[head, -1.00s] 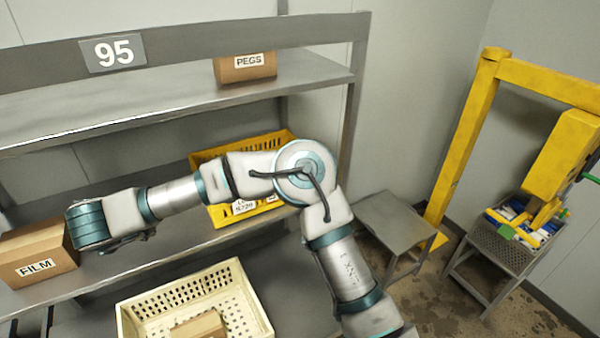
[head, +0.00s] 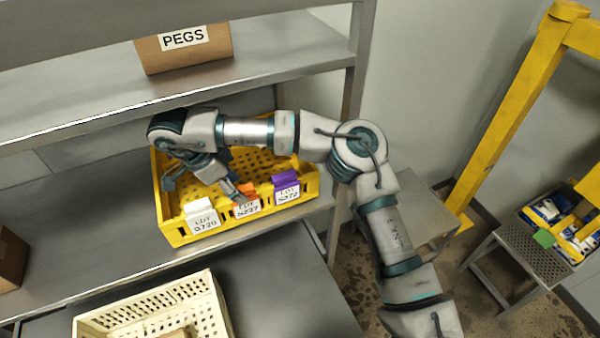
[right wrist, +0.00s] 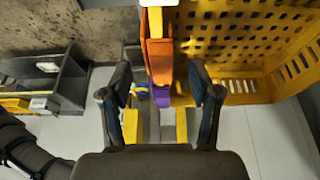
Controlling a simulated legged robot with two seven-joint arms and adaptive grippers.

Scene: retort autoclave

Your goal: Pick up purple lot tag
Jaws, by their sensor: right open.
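The purple lot tag (head: 287,185) hangs on the front rim of a yellow crate (head: 176,236), at the right end of a row of tags. An orange tag (head: 245,192) and a white tag (head: 202,219) sit to its left. My right gripper (head: 206,186) is open over the crate, left of the purple tag. In the right wrist view, the open right gripper (right wrist: 157,115) has the purple tag (right wrist: 161,96) showing between its fingers, partly behind the orange tag (right wrist: 159,60). No contact with the purple tag is clear. My left gripper is out of view.
The yellow crate stands on a metal shelf (head: 90,205) under an upper shelf (head: 90,95) with a PEGS box (head: 185,50). A cream crate (head: 150,305) is below in front. A yellow frame (head: 510,105) stands at right.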

